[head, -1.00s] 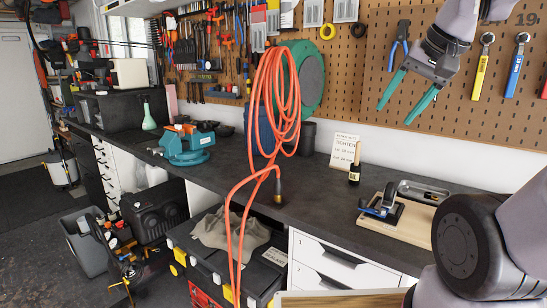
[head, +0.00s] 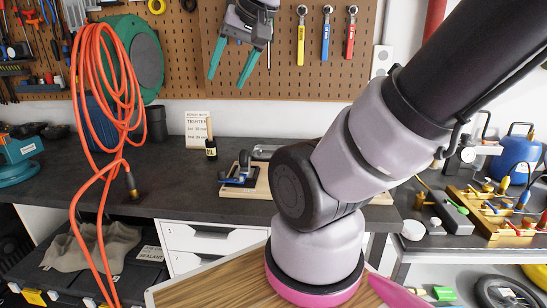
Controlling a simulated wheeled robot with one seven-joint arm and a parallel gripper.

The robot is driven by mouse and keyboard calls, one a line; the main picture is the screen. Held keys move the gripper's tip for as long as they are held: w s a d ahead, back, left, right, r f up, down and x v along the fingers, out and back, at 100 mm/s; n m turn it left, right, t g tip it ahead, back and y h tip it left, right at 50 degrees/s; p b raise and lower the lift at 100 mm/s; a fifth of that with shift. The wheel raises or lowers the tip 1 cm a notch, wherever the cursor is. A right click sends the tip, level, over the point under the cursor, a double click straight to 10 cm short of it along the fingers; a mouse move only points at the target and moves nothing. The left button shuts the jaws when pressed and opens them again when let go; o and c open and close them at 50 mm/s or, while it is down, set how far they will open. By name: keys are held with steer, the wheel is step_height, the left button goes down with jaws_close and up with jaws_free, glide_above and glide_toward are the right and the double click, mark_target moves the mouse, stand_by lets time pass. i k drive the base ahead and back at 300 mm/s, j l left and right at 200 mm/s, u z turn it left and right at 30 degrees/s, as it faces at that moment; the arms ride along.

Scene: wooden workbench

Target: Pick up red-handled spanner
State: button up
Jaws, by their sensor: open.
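The red-handled spanner (head: 350,35) hangs upright on the pegboard, the rightmost of three spanners. The blue-handled spanner (head: 326,36) and the yellow-handled spanner (head: 301,38) hang to its left. My gripper (head: 226,82) is at the upper middle of the head view, left of all three spanners. Its two teal fingers point down, spread apart with nothing between them. How far it stands from the board is hard to tell. The red-handled spanner is unobstructed in this view.
My arm crosses the right side, below and right of the spanners. A red pipe (head: 433,30) and a white wall switch (head: 382,56) are right of the pegboard (head: 300,85). A coiled orange hose (head: 90,90) hangs at left. The dark workbench (head: 180,180) carries a sign and a small bottle.

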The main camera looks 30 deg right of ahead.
mark_target(351, 26)
steer(key=z, duration=1.45)
